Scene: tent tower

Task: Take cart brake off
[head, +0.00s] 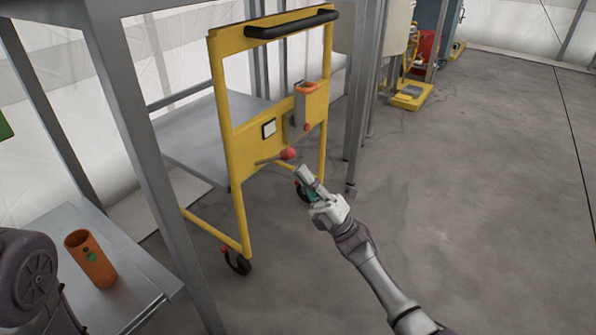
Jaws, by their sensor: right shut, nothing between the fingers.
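The yellow cart (236,190) stands between grey metal posts, with a black push handle (292,24) on top and a grey deck behind its frame. A brake lever with a red knob (289,154) sticks out from the lower part of the yellow panel, lying roughly level. My right gripper (304,174) is shut and empty, just below and right of the red knob, and looks apart from it. An orange-topped grey part (302,98) is mounted higher on the panel. My left gripper is out of view.
Grey metal posts (134,130) flank the cart. An orange cylinder (90,259) stands on a grey table (122,313) at the lower left. Another yellow-based item (411,95) stands farther back. The grey floor at right is clear.

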